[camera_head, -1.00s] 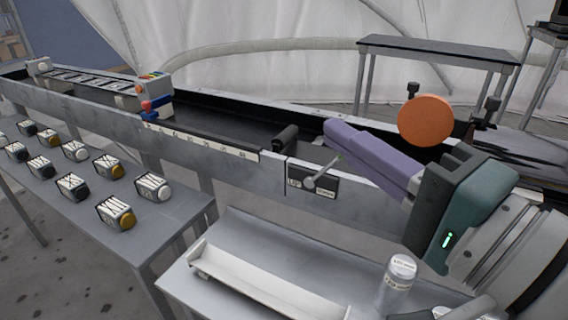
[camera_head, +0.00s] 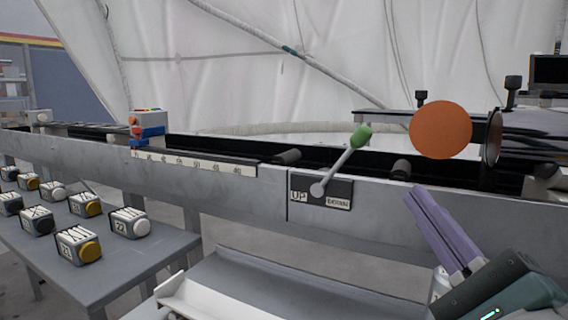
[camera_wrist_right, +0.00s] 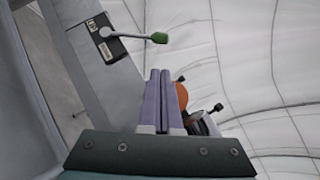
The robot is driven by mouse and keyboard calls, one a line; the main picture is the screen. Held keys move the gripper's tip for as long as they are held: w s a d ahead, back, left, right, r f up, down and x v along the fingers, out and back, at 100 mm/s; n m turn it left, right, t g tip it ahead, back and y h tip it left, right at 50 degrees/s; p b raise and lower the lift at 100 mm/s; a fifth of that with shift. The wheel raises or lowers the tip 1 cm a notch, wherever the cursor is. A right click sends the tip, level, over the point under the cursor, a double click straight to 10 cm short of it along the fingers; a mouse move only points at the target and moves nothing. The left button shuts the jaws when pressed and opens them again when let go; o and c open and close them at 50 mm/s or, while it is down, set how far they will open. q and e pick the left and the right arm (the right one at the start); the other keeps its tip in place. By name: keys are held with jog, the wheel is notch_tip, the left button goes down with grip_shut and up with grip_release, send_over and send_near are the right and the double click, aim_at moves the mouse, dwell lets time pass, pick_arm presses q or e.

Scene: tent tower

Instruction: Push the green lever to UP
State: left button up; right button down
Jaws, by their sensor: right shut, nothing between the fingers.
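The green lever (camera_head: 361,138) stands on the side of the long grey trough. Its metal shaft tilts up and to the right from a pivot on a dark plate (camera_head: 345,188). The plate reads UP at its left and DOWN at its right. The lever leans toward the DOWN side. It also shows in the right wrist view (camera_wrist_right: 159,38), beyond the fingers. My right gripper (camera_head: 424,190) has purple fingers pressed together, empty. It is below and right of the lever, apart from it. It also shows in the right wrist view (camera_wrist_right: 159,73). My left gripper is not in view.
The trough (camera_head: 230,195) runs across the view. An orange disc (camera_head: 440,130) stands right of the lever. A table (camera_head: 120,266) at left holds several numbered blocks. A white tray (camera_head: 215,300) is in front.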

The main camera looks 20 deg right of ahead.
aim_at(342, 161)
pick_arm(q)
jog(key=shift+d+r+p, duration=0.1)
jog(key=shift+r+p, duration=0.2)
pick_arm(e)
jog(key=x, duration=1)
